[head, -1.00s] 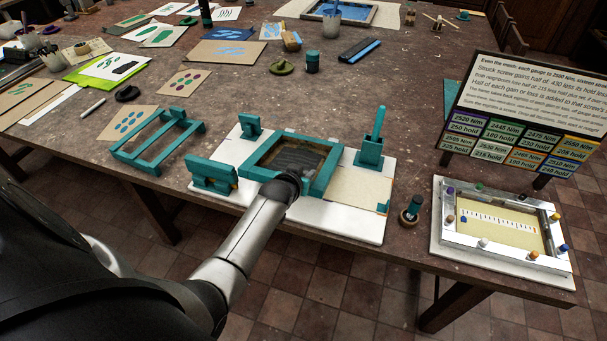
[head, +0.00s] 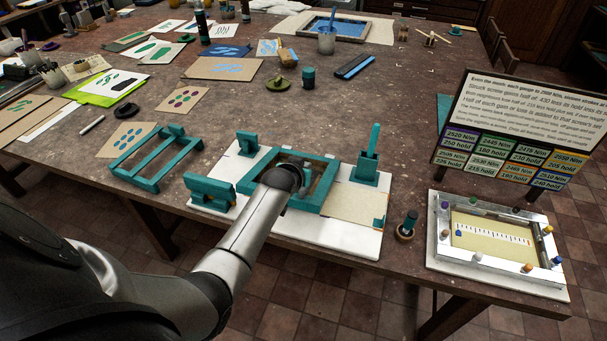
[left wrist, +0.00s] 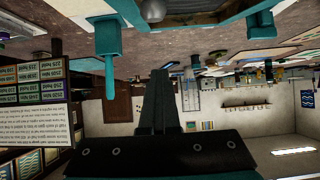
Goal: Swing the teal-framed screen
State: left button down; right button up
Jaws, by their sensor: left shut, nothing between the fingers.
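The teal-framed screen (head: 313,202) lies over a white baseboard (head: 348,240) near the table's front edge, in the head view. My left gripper (head: 298,182) is at the screen's opening, its wrist covering the middle and part of the near left side. In the left wrist view, my left gripper (left wrist: 160,75) is shut and empty, with a teal bar (left wrist: 235,14) above it in the picture. I cannot tell whether the fingers touch the frame. My right gripper is not in view.
Teal blocks (head: 208,190) stand left of the screen. A teal upright handle in a holder (head: 367,170) stands to its right. An empty teal frame (head: 152,160) lies further left. A sign (head: 515,125) and a silver frame (head: 495,260) are at the right.

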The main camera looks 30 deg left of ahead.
pick_arm(q)
jog(key=shift+w+a+r, duration=0.1)
jog(key=shift+w+r, duration=0.3)
jog(key=shift+r, duration=0.35)
jog(key=w+a+r, duration=0.1)
jog(key=w+r, duration=0.3)
jog(key=r, duration=0.3)
jog(key=shift+w, duration=0.25)
jog(key=c, duration=1.1)
grip_release()
jog(key=shift+s+r, duration=0.1)
jog(key=shift+s, duration=0.05)
jog(key=shift+v, duration=7.45)
